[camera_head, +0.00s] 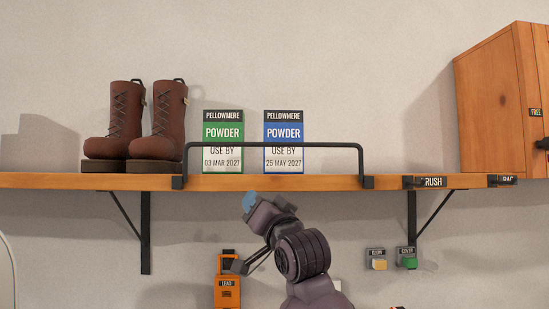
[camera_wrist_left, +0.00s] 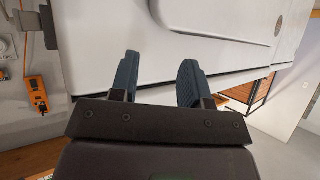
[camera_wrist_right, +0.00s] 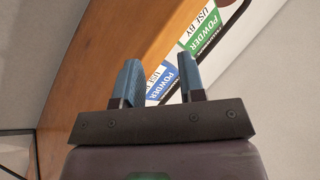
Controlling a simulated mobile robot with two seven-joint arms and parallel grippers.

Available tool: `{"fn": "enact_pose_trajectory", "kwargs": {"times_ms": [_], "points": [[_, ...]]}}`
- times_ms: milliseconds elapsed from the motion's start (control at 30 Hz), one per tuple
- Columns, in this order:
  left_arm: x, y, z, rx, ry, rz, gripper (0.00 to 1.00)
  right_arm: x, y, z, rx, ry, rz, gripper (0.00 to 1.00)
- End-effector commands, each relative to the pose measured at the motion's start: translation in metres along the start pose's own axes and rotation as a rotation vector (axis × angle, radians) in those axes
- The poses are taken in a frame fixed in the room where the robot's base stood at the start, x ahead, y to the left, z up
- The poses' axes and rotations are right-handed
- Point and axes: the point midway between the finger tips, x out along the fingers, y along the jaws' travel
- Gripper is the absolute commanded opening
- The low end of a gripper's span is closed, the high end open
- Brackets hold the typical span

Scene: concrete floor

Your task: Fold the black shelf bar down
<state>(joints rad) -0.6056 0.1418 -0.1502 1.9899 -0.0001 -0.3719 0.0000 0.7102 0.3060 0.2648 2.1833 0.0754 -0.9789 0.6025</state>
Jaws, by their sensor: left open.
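The black shelf bar (camera_head: 275,145) stands upright along the front edge of the wooden shelf (camera_head: 330,183), its two feet at the shelf's front edge. It crosses in front of a green powder box (camera_head: 223,130) and a blue powder box (camera_head: 284,130). My right gripper (camera_head: 249,203) is just below the shelf edge, under the bar and apart from it. Its fingers are apart and empty in the right wrist view (camera_wrist_right: 160,70), with the shelf and boxes beyond. My left gripper (camera_wrist_left: 157,75) is open and empty; it is outside the head view.
Brown boots (camera_head: 145,120) stand left on the shelf. A wooden cabinet (camera_head: 500,100) hangs at the right. Below the shelf are black brackets (camera_head: 146,235), an orange device (camera_head: 228,292) marked LEAD and small tagged items (camera_head: 407,260).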

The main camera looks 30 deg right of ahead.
Motion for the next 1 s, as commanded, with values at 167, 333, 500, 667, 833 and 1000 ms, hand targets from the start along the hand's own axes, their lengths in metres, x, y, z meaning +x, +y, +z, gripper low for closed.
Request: {"fn": "enact_pose_trajectory", "kwargs": {"times_ms": [167,333,500,667,833,1000], "points": [[-0.007,-0.001,-0.010,0.000,-0.001,0.000,0.43,-0.003,-0.030,-0.100,0.326,0.043,0.019,0.37],[-0.009,-0.002,-0.015,0.000,0.003,0.000,0.43,-0.017,-0.032,-0.138,0.679,0.003,0.089,0.37],[-0.009,-0.002,-0.014,0.000,0.001,-0.001,0.43,-0.026,-0.026,-0.138,0.904,-0.041,0.167,0.37],[-0.009,-0.002,-0.014,0.000,0.000,-0.001,0.43,-0.028,-0.022,-0.135,0.987,-0.058,0.203,0.37],[-0.012,-0.002,-0.015,-0.001,-0.003,-0.001,0.43,-0.015,-0.020,-0.133,0.994,-0.061,0.208,0.37],[-0.016,-0.003,-0.018,-0.001,-0.008,-0.001,0.43,0.012,-0.017,-0.130,0.992,-0.061,0.209,0.37]]}}
